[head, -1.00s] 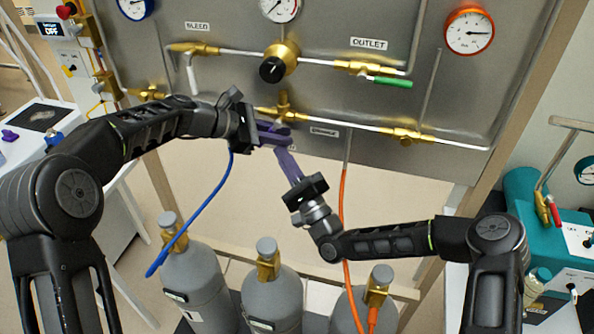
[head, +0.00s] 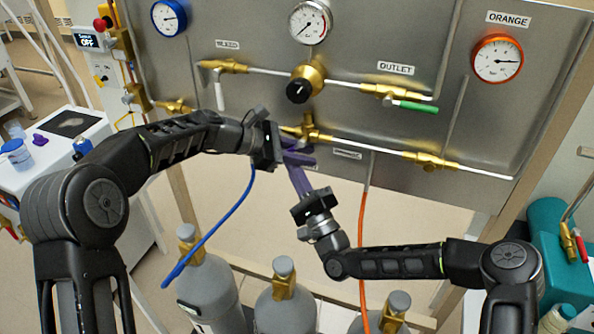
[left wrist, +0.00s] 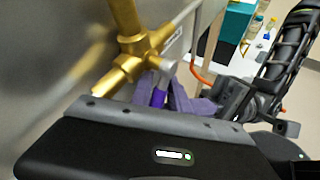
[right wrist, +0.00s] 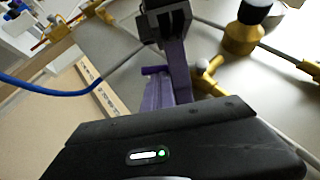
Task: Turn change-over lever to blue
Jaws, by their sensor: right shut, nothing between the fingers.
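A brass cross fitting (head: 308,130) sits low in the middle of the steel panel; it also shows in the left wrist view (left wrist: 133,62). Whether either touches the lever cannot be made out. The blue gauge (head: 168,17) is upper left, the orange gauge (head: 497,59) upper right.
A black knob (head: 298,91) and a green-handled valve (head: 412,105) are above the grippers. A blue hose (head: 222,226) and an orange hose (head: 362,230) hang below the panel. Grey cylinders (head: 208,290) stand beneath.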

